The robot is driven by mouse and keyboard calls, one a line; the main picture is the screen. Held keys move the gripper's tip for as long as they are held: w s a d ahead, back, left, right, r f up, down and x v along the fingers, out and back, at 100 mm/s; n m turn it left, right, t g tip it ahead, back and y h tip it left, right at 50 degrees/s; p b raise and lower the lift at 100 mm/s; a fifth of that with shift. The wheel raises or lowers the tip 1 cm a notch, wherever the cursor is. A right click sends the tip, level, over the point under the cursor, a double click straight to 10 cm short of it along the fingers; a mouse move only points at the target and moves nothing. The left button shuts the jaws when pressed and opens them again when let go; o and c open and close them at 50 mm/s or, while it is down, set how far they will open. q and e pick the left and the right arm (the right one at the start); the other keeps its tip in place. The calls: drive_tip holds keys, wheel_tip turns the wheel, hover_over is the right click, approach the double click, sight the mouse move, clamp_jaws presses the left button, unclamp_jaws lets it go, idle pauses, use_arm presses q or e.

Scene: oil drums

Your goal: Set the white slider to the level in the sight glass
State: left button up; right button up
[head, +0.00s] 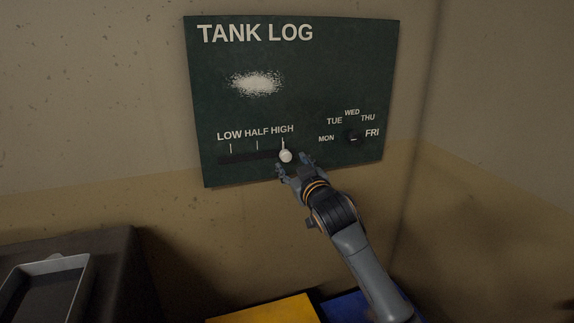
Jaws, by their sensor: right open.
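The white slider (286,156) is a round knob in a dark horizontal slot on the green TANK LOG board (345,75). It sits at the right end of the slot, under the HIGH mark. My right gripper (294,161) is open at the board's lower edge. One fingertip is just left of the knob and the other is to its right. I cannot tell whether either finger touches the knob. The sight glass is not in view. My left gripper is not in view.
A small dark day dial (353,138) is on the board's right, ringed by day names MON to FRI. A white smudge (257,83) is on the board. Below are a grey tray (82,263) on a dark surface, and yellow (265,311) and blue (350,306) tops.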

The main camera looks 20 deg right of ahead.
sight(287, 157)
drive_tip(key=shift+w+a+b, duration=0.1)
drive_tip(key=shift+w+b, duration=0.6)
drive_tip(key=shift+w, duration=1.7)
drive_tip(key=shift+r, duration=0.1)
drive_tip(key=shift+c, duration=0.2)
clamp_jaws()
